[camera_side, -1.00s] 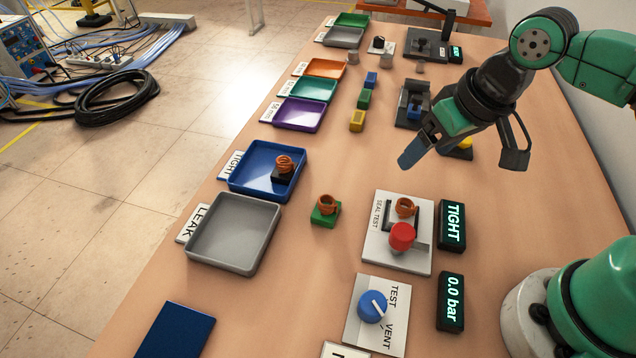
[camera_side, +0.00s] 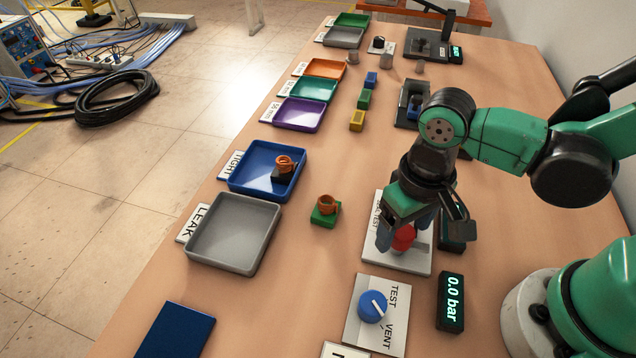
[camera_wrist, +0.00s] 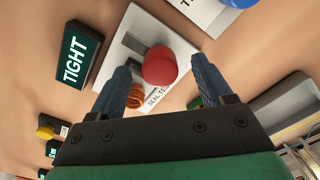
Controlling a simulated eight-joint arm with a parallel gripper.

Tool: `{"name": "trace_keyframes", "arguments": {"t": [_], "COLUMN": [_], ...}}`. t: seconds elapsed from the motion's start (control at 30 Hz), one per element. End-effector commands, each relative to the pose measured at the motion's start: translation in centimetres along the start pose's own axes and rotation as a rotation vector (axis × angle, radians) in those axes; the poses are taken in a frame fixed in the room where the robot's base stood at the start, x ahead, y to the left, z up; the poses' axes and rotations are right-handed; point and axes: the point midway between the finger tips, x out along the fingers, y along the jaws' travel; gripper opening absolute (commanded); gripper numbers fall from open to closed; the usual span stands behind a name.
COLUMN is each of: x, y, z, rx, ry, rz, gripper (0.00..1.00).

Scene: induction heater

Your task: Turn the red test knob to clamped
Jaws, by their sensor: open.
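The red test knob (camera_side: 404,236) sits on the white seal test plate (camera_side: 410,262). It also shows in the wrist view (camera_wrist: 160,65), between my two fingertips. My gripper (camera_wrist: 163,72) is open, with one blue finger on each side of the knob and visible gaps to it. In the side view my gripper (camera_side: 405,235) points down at the plate and hides much of it. A copper coil (camera_wrist: 135,97) on the plate shows partly behind a finger in the wrist view. The display beside the plate reads TIGHT (camera_wrist: 76,60).
A blue knob (camera_side: 372,306) marked TEST and VENT and a display reading 0.0 bar (camera_side: 451,300) stand in front. A green block with a coil (camera_side: 326,212) stands left of the plate. Blue (camera_side: 240,187) and grey (camera_side: 205,258) trays lie further left.

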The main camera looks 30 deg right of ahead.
Motion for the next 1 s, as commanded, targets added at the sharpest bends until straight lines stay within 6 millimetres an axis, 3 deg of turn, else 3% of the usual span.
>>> {"name": "trace_keyframes", "arguments": {"t": [0.33,0.5,0.6,1.0], "x": [0.22,0.21,0.21,0.21], "y": [0.01,0.01,0.02,0.02], "z": [0.01,0.00,0.00,-0.01], "rx": [0.000,0.000,0.000,-0.072], "ry": [0.000,0.000,0.000,0.000], "rz": [0.000,0.000,0.000,0.000], "gripper": [0.70,0.22,0.00,0.00]}}
